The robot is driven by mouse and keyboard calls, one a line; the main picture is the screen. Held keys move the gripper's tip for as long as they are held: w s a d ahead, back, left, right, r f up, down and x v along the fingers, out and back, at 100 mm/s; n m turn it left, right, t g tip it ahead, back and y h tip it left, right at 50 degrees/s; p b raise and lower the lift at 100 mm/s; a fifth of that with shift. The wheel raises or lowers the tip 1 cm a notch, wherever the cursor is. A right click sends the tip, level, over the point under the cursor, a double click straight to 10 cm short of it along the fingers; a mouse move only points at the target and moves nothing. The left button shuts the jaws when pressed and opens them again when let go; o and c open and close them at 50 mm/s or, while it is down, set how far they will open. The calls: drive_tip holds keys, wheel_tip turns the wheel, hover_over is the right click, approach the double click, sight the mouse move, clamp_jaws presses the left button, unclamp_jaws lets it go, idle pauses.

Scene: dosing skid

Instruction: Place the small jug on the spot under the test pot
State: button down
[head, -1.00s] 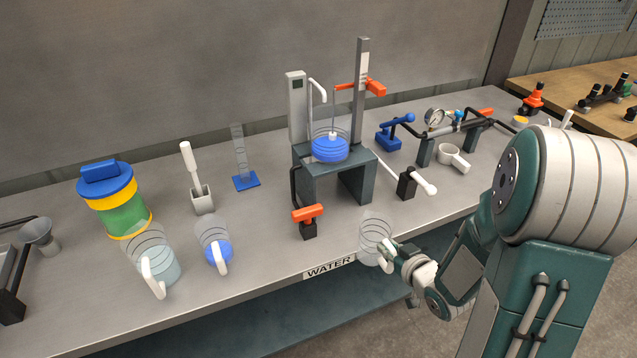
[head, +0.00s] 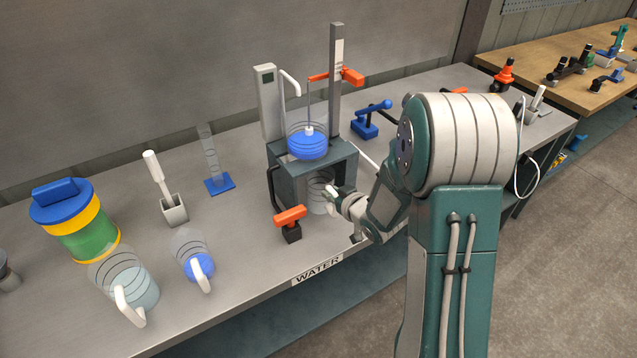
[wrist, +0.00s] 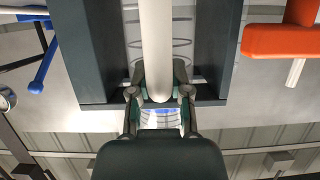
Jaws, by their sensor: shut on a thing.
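The small jug (head: 318,193) is clear with dark rings and looks empty. It is upright in the front opening of the dark stand (head: 343,170), below the test pot (head: 307,143), a clear ringed vessel with blue liquid. My gripper (head: 337,198) is shut on the jug's white handle, in front of the stand. In the wrist view the white handle (wrist: 156,45) runs between my fingers (wrist: 158,92), with the stand's two legs (wrist: 86,55) on either side. The spot under the pot is hidden. I cannot tell whether the jug's base touches the bench.
An orange-handled valve (head: 290,218) stands just left of the stand's opening. A jug with blue liquid (head: 199,265) and a larger jug (head: 138,285) stand further left. A blue-handled valve (head: 368,122) is behind at right. The bench front near the WATER label (head: 317,270) is clear.

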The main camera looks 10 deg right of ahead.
sight(313, 179)
drive_tip(key=w, duration=0.1)
drive_tip(key=w+a, duration=0.1)
drive_tip(key=w, duration=0.1)
drive_tip(key=shift+w+a, duration=0.1)
drive_tip(key=shift+a, duration=0.05)
drive_tip(key=x, duration=0.3)
drive_tip(key=shift+w+r, duration=0.1)
drive_tip(key=shift+w, duration=0.05)
drive_tip(key=shift+f, duration=0.3)
drive_tip(key=shift+f, duration=0.1)
drive_tip(key=c, duration=0.6)
unclamp_jaws()
